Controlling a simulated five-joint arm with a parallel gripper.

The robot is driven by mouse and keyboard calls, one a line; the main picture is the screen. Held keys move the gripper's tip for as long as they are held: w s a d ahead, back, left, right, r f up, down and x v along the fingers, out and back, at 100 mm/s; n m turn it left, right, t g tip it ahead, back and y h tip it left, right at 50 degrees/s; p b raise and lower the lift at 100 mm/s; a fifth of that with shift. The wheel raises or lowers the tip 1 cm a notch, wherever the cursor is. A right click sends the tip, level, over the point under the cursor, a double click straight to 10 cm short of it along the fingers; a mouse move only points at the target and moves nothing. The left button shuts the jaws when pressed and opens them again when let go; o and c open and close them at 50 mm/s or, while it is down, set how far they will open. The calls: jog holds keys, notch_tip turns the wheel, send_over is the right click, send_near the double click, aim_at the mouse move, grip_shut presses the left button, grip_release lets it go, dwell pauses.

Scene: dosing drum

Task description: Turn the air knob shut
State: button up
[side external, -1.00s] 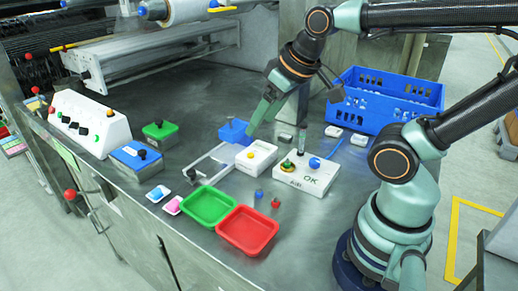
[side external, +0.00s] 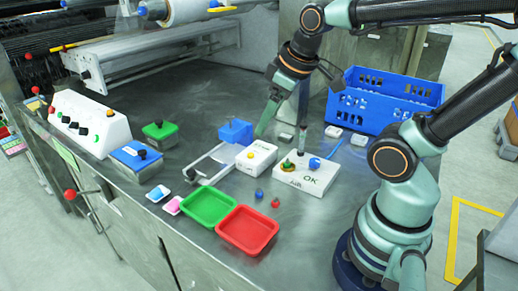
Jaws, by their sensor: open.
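A white box (side external: 318,181) marked "AIR" and "OK" stands on the steel bench, right of centre. On its top are a green knob (side external: 287,164) on a brass-coloured base and a blue round part (side external: 314,164) with a thin blue line leading up from it. The knob's exact turn angle is too small to tell. My gripper (side external: 282,130) is open, pointing down above and behind the box, with its fingers apart. It appears clear of the knob and holds nothing. A grey upright part (side external: 302,140) shows below the right finger.
A smaller white box (side external: 256,155) with a yellow button and a blue block (side external: 235,131) stand to the left. Green (side external: 207,208) and red (side external: 247,230) trays lie in front, with small red and blue pieces behind them. A blue crate (side external: 385,103) stands at the back right.

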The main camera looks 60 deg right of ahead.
jog(key=d+f+n+g, duration=0.3)
jog(key=d+n, duration=0.5)
jog(key=d, duration=0.1)
jog(key=n+g, duration=0.2)
jog(key=n, duration=0.7)
send_over(315, 160)
notch_tip(315, 160, down, 5)
jog(key=shift+y, duration=0.3)
notch_tip(315, 160, down, 12)
jog(key=shift+a+r, duration=0.15)
jog(key=shift+r, duration=0.1)
grip_shut()
